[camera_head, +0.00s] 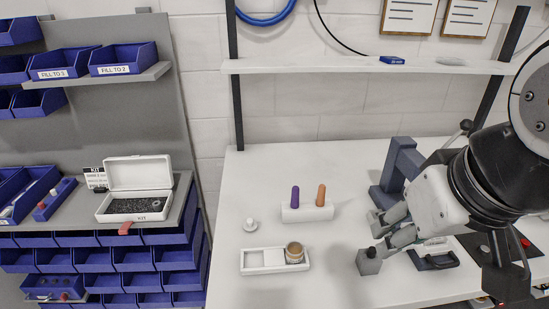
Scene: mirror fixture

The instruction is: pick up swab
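A white holder (307,212) stands on the white table. A purple upright piece (295,197) and an orange upright piece (320,195) stick up from it, side by side. They look like handles, and I cannot tell whether either is the swab. My gripper (381,236) is at the right, to the right of the holder and apart from it. Its two fingers are spread and point left, with nothing seen between them. A small grey block with a dark knob (369,261) stands just below the fingers in the picture.
A white tray (262,260) holds a round tan-topped jar (294,252) in its right part. A small white knobbed piece (250,225) stands behind it. A blue-grey stand (398,172) rises behind my gripper. A dark-handled fixture (434,260) lies below my wrist. The table's front middle is clear.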

